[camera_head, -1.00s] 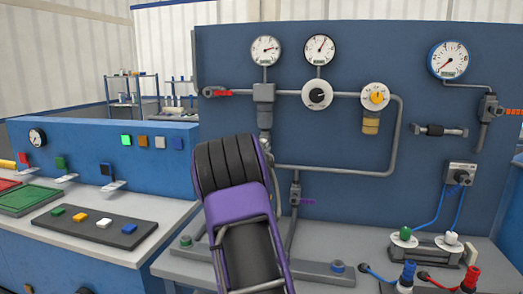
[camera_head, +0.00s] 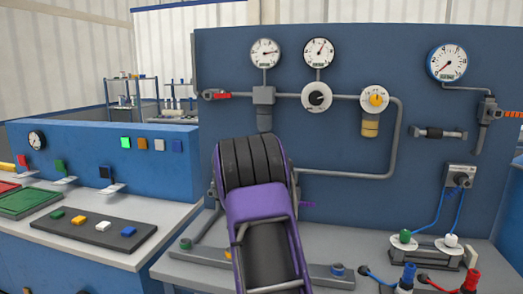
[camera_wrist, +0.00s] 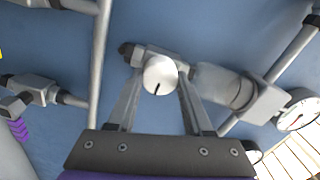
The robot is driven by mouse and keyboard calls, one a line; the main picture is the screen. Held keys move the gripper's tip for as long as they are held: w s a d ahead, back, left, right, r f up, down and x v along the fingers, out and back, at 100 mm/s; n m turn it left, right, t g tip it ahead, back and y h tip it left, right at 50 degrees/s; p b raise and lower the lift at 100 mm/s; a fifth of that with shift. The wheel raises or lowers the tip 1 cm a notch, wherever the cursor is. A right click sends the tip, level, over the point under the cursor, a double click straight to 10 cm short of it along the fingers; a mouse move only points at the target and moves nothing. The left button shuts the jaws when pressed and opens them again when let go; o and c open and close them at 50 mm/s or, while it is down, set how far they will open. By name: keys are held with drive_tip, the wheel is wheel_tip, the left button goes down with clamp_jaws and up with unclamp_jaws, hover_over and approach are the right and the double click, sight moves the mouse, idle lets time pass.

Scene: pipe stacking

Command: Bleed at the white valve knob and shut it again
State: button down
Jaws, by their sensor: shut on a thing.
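The white valve knob (camera_wrist: 160,72) has a short black mark on its face. It sits in the wrist view on a grey fitting beside a pale cylindrical bowl (camera_wrist: 216,86). My gripper (camera_wrist: 160,84) has one finger on each side of the knob and is shut on it.
A blue board (camera_head: 230,60) carries grey pipes (camera_head: 340,174), gauges (camera_head: 319,52) and a yellow-centred dial (camera_head: 375,98). A purple lever (camera_wrist: 18,130) on a pipe fitting lies left of my gripper in the wrist view. Sockets (camera_head: 450,240) and cables are on the right bench.

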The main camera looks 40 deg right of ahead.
idle(0.4)
drive_tip(key=shift+c, duration=1.5)
unclamp_jaws()
drive_tip(key=v, duration=1.7)
drive_tip(key=shift+a, duration=0.25)
